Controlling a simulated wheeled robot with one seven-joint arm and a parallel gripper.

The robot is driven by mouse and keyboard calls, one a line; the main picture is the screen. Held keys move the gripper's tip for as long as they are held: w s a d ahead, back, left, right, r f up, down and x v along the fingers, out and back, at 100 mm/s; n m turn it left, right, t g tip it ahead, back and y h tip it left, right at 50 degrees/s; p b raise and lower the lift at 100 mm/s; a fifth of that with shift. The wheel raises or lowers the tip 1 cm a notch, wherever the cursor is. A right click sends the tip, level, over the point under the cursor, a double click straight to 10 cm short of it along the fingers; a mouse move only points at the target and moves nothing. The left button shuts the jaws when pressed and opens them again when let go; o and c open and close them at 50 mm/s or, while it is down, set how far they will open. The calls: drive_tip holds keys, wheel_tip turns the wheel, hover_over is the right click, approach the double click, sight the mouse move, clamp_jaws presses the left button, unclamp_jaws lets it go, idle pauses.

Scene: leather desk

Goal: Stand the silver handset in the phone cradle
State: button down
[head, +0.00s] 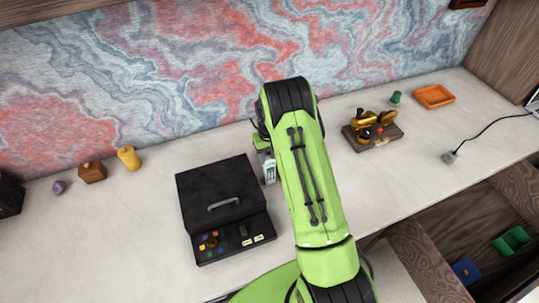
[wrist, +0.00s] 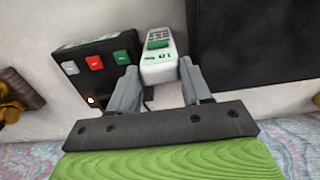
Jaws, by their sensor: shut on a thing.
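A black box (wrist: 97,62) with white, red and green buttons, likely the phone cradle, is just left of the handset in the wrist view. My arm hides it in the head view. I cannot tell whether handset and box touch.
A black case with a handle (head: 222,190) lies close left of the handset. A gold device on a wooden base (head: 372,135), a green piece (head: 395,97) and an orange tray (head: 434,96) stand right. A yellow bottle (head: 129,158) stands left. Open drawers are lower right.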

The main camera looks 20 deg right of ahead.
drive_tip(key=shift+f, duration=0.15)
drive_tip(key=shift+c, duration=2.4)
unclamp_jaws()
